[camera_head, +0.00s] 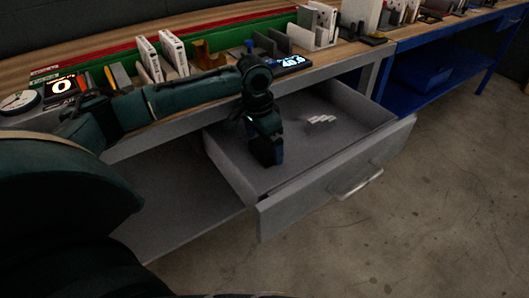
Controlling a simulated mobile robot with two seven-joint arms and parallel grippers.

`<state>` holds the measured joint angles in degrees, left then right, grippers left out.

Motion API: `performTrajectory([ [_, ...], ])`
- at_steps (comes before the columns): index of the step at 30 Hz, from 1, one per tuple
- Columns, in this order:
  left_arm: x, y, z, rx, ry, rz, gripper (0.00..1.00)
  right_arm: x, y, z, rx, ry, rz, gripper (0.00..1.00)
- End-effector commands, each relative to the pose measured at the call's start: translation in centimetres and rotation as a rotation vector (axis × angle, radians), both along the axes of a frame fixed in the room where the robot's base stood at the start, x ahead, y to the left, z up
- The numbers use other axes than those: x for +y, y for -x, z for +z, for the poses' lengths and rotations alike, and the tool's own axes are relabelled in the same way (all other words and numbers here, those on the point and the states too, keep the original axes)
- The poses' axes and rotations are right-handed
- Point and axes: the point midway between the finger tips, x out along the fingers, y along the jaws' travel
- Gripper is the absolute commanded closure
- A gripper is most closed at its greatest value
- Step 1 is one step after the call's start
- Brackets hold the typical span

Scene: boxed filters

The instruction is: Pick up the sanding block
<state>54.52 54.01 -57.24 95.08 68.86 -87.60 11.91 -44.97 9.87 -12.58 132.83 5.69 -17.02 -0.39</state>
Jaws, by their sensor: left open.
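A small pale grey-white item (321,119) lies on the floor of the open drawer (335,158), toward its back right. It may be the sanding block, but it is too small to tell. My left arm reaches in over the workbench from the left. My left gripper (267,160) points down into the left part of the drawer, to the left of the pale item and apart from it. It is open, and nothing shows in it. My right gripper is not in view.
The grey drawer front with its handle (360,185) juts out over the concrete floor. The wooden bench top holds white boxes (174,52), a lit display (292,62) and tools. A blue bench (440,45) stands at the right. The drawer's right half is mostly free.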

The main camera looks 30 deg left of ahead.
Motion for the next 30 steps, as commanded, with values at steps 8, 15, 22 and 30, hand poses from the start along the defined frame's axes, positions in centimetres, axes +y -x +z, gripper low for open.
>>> performTrajectory([
  [8,-0.03,-0.06,-0.46,-0.001,0.000,0.000,0.00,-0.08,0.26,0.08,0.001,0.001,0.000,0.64],
  [15,-0.04,-0.04,-0.45,-0.001,0.000,0.000,0.18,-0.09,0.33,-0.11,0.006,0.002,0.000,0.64],
  [22,-0.04,-0.04,-0.44,-0.001,0.000,0.000,0.37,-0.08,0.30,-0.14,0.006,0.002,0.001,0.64],
  [30,-0.03,-0.06,-0.39,-0.001,0.000,0.000,0.48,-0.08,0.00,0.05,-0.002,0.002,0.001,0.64],
])
